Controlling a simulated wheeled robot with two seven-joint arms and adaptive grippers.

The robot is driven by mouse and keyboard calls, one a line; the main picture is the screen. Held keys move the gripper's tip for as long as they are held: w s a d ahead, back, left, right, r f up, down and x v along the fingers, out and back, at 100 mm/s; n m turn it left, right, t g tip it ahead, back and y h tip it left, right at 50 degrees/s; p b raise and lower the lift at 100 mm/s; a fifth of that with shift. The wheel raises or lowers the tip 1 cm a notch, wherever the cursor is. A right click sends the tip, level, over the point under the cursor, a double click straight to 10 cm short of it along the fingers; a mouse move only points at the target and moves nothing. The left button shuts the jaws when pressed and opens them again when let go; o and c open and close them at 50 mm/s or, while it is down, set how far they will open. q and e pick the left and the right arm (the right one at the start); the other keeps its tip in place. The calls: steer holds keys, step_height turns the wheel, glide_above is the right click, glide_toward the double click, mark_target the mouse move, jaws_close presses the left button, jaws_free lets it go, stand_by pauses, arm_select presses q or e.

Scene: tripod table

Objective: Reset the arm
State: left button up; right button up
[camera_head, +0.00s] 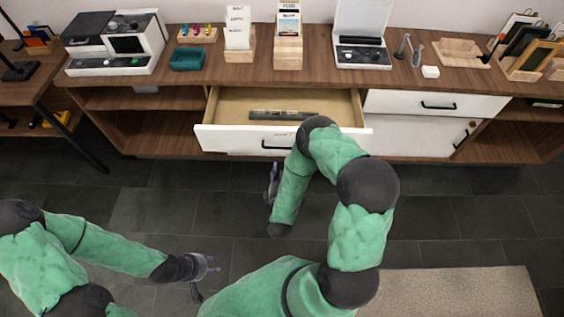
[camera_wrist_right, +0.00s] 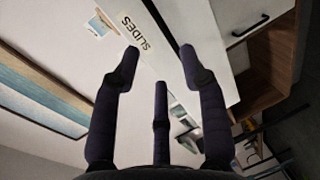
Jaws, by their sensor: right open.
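My right gripper (camera_head: 272,184) hangs low in front of the open drawer, below its white front (camera_head: 225,138), partly hidden by my green forearm. In the right wrist view its dark fingers (camera_wrist_right: 160,70) are spread apart with nothing between them. A white surface with a "SLIDES" label (camera_wrist_right: 133,30) lies beyond the fingertips. The drawer (camera_head: 225,105) is pulled out and holds a long dark object (camera_head: 280,115). My left gripper (camera_head: 212,266) is low over the floor at the lower left, small in view; its opening is unclear.
The wooden cabinet top carries a white machine (camera_head: 130,45), a teal tray (camera_head: 187,60), card holders (camera_head: 239,45), a white case (camera_head: 360,50) and wooden trays (camera_head: 460,50). A closed white drawer (camera_head: 420,103) is at right. Dark floor (camera_head: 150,210) is open between the arms.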

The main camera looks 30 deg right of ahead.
steer(key=shift+s+a+r, duration=0.15)
steer(key=shift+s+a, duration=0.1)
steer(key=shift+s, duration=0.2)
stand_by(0.3)
steer(key=a+f+m+g+y, duration=0.5)
steer(key=a+f+m+y, duration=0.2)
steer(key=a+f, duration=0.1)
steer(key=s+a+m+g+y, duration=0.2)
steer(key=s+a+m+g, duration=0.1)
steer(key=s, duration=0.4)
steer(key=s+a+m+g+y, duration=0.3)
steer(key=s+a, duration=0.3)
steer(key=s, duration=0.2)
steer(key=shift+s+r+m+g, duration=0.25)
steer(key=shift+m+g, duration=0.35)
steer(key=shift+g, duration=0.3)
steer(key=shift+w, duration=0.1)
